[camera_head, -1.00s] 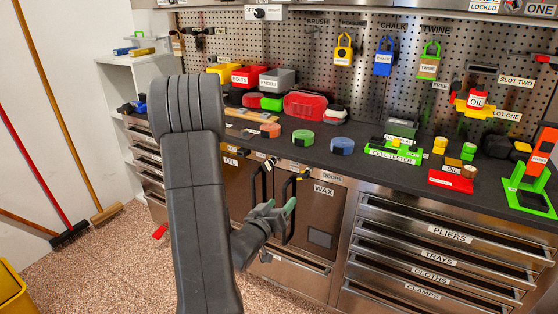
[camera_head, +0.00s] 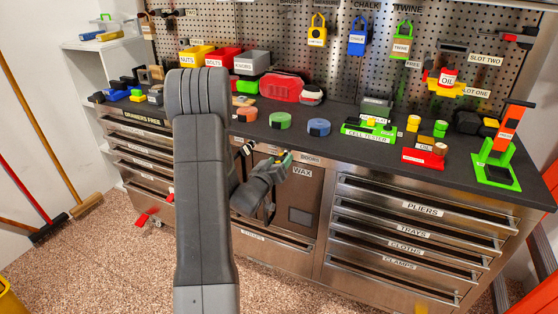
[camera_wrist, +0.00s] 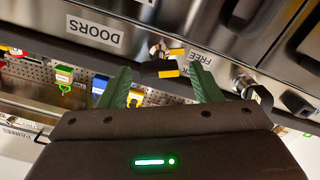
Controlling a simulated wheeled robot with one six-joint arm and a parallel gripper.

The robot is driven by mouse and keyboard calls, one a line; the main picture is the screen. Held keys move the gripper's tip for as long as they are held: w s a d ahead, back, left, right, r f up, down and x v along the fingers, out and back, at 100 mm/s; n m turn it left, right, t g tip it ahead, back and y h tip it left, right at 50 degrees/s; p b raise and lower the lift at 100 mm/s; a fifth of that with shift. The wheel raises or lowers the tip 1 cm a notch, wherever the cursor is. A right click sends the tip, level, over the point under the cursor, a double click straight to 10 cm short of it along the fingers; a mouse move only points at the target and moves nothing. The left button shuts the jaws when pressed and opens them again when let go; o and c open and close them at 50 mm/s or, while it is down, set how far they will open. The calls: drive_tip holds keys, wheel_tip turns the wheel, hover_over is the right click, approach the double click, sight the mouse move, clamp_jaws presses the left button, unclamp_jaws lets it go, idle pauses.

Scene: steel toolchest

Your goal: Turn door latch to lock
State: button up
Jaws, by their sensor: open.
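The door latch (camera_wrist: 160,68) is a small dark lever with yellow on it and a metal pivot, in the wrist view beside an upside-down FREE label (camera_wrist: 200,61). My gripper (camera_wrist: 162,80) is open, with its two green fingers either side of the latch; I cannot tell if either finger touches it. In the head view my gripper (camera_head: 284,158) is at the top of the WAX cabinet door (camera_head: 303,195), just below the counter edge. There my gripper hides most of the latch.
A DOORS label (camera_wrist: 95,31) is on the cabinet front. The dark counter (camera_head: 340,137) holds tape rolls, a cell tester (camera_head: 368,133) and bins behind. Drawers (camera_head: 420,225) are to the right. Brooms (camera_head: 88,206) lean at the left. The floor in front is clear.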

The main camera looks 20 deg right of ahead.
drive_tip(key=shift+w+d, duration=0.15)
drive_tip(key=shift+d, duration=0.05)
drive_tip(key=c, duration=1)
